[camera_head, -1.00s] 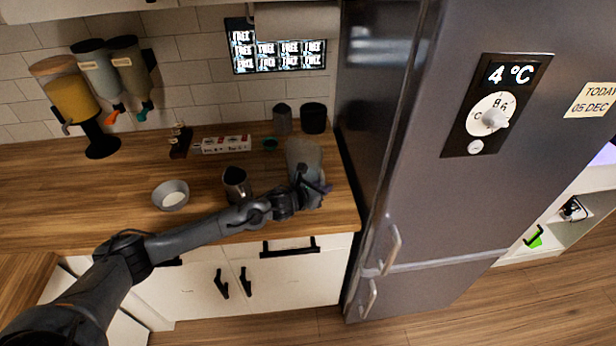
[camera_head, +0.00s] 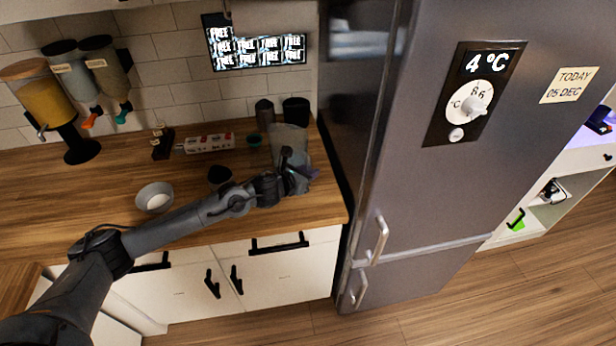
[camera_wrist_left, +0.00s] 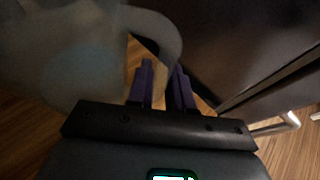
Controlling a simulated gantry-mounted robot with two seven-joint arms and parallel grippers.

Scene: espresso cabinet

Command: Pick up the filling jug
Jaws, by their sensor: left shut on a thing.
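The filling jug (camera_head: 288,137) is a pale, translucent jug at the right end of the wooden counter, beside the fridge. My left gripper (camera_head: 302,176) is at its front side in the head view. In the left wrist view the jug (camera_wrist_left: 70,50) fills the upper left, and its curved handle reaches down to the purple fingers (camera_wrist_left: 163,85) of my left gripper, which is shut on it. The jug's base is partly hidden by my arm, so I cannot tell whether it touches the counter. My right gripper is not in view.
The tall grey fridge (camera_head: 400,180) stands close on the right. Two dark canisters (camera_head: 264,110) are behind the jug. A dark pitcher (camera_head: 219,177), partly hidden by my arm, and a small bowl (camera_head: 154,198) stand to the left. Dispensers (camera_head: 60,105) are at the far left.

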